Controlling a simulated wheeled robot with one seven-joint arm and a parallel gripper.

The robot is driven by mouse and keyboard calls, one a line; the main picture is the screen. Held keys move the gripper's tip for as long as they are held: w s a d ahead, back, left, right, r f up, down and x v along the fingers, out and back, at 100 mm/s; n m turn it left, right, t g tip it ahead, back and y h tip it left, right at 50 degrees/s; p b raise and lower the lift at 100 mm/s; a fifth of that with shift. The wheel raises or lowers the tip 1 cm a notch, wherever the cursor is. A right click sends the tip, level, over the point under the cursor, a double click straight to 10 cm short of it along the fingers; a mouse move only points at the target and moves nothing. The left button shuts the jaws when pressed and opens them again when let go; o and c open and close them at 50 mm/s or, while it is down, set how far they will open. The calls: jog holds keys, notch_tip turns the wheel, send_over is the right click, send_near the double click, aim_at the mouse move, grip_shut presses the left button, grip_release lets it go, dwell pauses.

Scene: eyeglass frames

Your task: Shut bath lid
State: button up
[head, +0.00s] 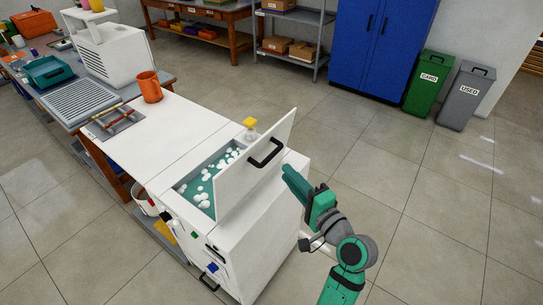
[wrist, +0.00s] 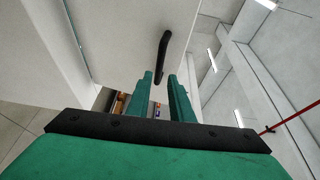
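The bath is a white cabinet (head: 252,232) with an open basin (head: 186,188) of teal liquid and white balls. Its white lid (head: 240,180) is raised, hinged on the right side, and tilted up. A black handle (head: 266,152) sits on the lid's outer face; it also shows in the wrist view (wrist: 163,55). My gripper (head: 288,170) is to the right of the lid, close to its outer face. In the wrist view my gripper (wrist: 160,82) has its two green fingers apart with nothing between them, and the handle is just beyond the fingertips.
A yellow-topped bottle (head: 250,127) stands behind the lid. Green and grey bins (head: 427,82) and a blue cabinet (head: 378,45) are at the back. The floor to the right is clear.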

aim_at(271, 154)
jog(key=x, duration=1)
jog(key=shift+w, duration=0.1)
grip_shut()
